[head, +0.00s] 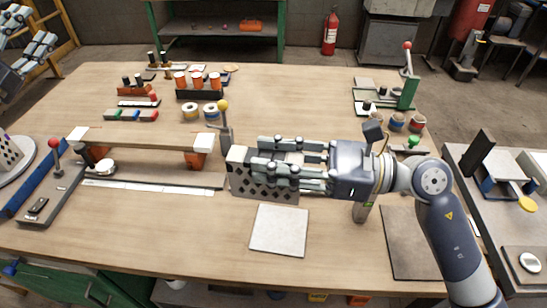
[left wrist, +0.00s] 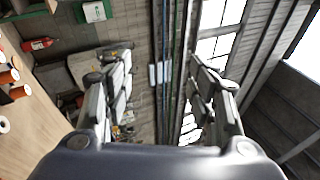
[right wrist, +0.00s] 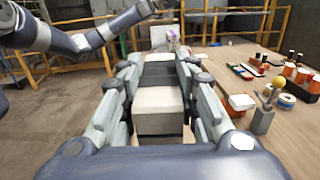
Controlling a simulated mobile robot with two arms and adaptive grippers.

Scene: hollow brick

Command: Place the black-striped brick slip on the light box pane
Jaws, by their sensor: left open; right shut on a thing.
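My right gripper (head: 262,167) is shut on a pale block with dark diamond-shaped marks or holes (head: 262,190), above the table's middle. In the right wrist view the block's cream top (right wrist: 158,100) shows between the fingers. I cannot make out black stripes on it. A pale square pane (head: 279,230) lies flat on the table just below the block in the head view; I cannot tell whether it is lit. My left gripper (head: 32,52) is open and empty at the upper left, away from the table's middle; its spread fingers show in the left wrist view (left wrist: 165,75).
A long pale bar on orange supports (head: 140,139) stands left of the block. A yellow-knobbed post (head: 225,125) rises close behind it. A dark flat plate (head: 408,245) lies at right. A similarly patterned piece (head: 10,155) sits at the left edge.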

